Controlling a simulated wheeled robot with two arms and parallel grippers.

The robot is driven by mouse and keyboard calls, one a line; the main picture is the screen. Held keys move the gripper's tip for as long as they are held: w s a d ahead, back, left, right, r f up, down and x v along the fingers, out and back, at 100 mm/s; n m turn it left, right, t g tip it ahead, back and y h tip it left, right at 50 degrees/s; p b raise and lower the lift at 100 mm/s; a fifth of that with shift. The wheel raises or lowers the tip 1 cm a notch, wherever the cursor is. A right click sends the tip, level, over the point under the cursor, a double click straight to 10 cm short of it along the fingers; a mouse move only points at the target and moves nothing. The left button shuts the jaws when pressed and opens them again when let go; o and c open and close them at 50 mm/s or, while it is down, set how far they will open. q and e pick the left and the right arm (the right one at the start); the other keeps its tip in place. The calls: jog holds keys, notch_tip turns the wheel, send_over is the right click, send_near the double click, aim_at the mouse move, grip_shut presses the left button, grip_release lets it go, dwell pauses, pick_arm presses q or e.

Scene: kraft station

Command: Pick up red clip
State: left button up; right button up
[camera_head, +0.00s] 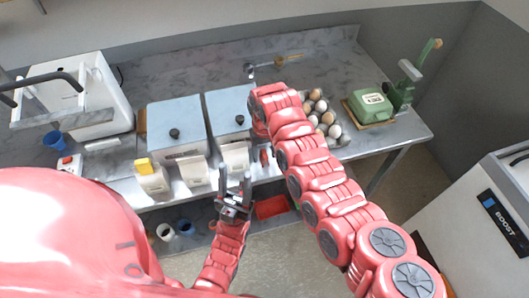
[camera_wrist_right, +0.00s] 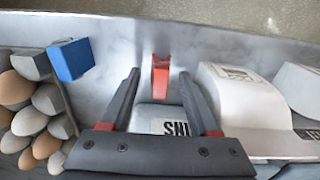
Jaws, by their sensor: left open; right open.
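The red clip (camera_head: 264,157) is a small upright red piece near the front edge of the counter, right of the white bags. In the right wrist view the red clip (camera_wrist_right: 161,77) shows between and just beyond the fingertips of my right gripper (camera_wrist_right: 160,92). Those fingers are open and empty, apart from the clip. In the head view my right gripper is hidden behind my right arm. My left gripper (camera_head: 234,190) is open and empty in front of the counter edge, below and left of the clip.
White bags (camera_head: 235,157) stand left of the clip, before two blue-lidded boxes (camera_head: 176,120). Eggs (camera_head: 320,107) lie right of my right arm. A blue block (camera_wrist_right: 71,59) shows beside eggs in the wrist view. A red bin (camera_head: 271,207) sits below the counter.

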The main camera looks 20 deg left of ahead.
grip_shut()
dwell(0.3)
dwell(0.3)
